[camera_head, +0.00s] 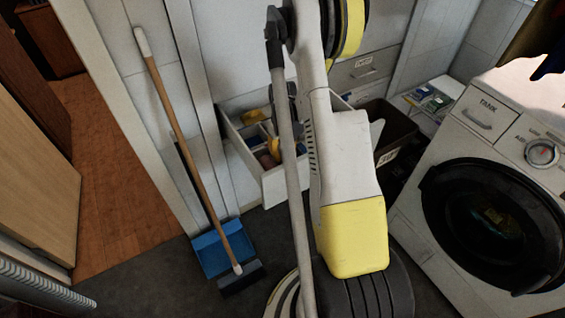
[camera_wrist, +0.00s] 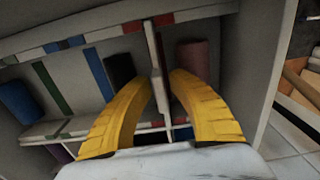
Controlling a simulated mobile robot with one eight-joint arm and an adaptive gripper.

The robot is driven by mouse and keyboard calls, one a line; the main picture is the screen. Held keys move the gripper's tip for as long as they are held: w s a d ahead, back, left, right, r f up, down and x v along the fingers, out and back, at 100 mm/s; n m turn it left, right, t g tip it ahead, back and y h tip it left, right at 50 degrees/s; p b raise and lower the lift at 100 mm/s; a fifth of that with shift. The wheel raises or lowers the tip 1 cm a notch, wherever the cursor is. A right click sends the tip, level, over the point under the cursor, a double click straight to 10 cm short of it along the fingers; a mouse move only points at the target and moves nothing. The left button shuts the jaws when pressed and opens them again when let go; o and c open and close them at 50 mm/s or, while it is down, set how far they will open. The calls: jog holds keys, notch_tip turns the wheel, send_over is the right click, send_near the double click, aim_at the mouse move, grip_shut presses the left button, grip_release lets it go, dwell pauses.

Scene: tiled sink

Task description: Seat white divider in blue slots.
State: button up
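The white divider (camera_wrist: 154,45) stands nearly edge-on in the open drawer in the wrist view, close to the red marks. In the head view, the open drawer (camera_head: 286,187) is partly hidden behind my arm.
A dark cylinder (camera_wrist: 119,69) and a reddish one (camera_wrist: 194,57) lie in compartments on either side of the divider. A blue item (camera_wrist: 17,99) is at far left. The washing machine (camera_head: 430,232) and a dark bin (camera_head: 397,130) stand right of the drawer.

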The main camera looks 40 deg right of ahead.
jog(key=shift+f, duration=0.6)
jog(key=shift+r, duration=0.1)
grip_shut()
jog(key=shift+r, duration=0.1)
